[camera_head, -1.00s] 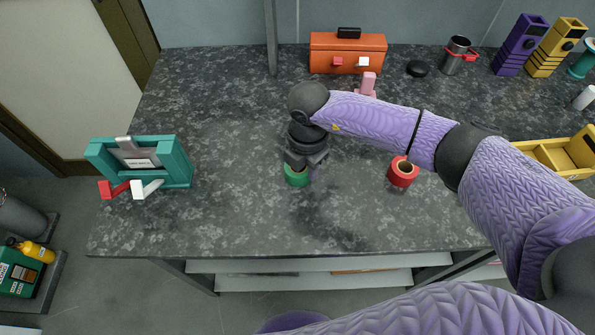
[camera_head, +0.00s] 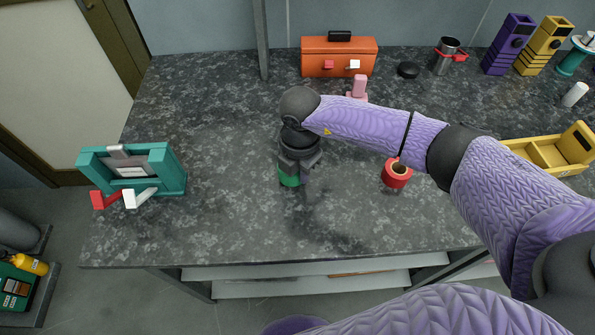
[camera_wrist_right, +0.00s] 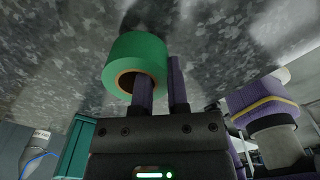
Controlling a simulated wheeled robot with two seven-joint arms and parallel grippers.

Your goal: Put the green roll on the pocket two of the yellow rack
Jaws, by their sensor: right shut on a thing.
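The green roll (camera_head: 289,180) is in my right gripper (camera_head: 298,172), over the front middle of the counter. In the right wrist view, the green roll (camera_wrist_right: 136,60) has one finger of my right gripper (camera_wrist_right: 163,80) in its core and the other outside, so the jaws are shut on its wall. A shadow on the counter, set apart from the roll, shows it is held above the surface. The yellow rack (camera_head: 547,154) stands at the right edge of the counter, with a divider and open pockets. My arm passes close to its left end. My left gripper is not seen.
A teal frame (camera_head: 172,171) with red and white handles is at left. An orange toolbox (camera_head: 338,57), pink object (camera_head: 358,88), black disc (camera_head: 408,70) and metal cup (camera_head: 445,58) stand behind. The left-middle counter is clear.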

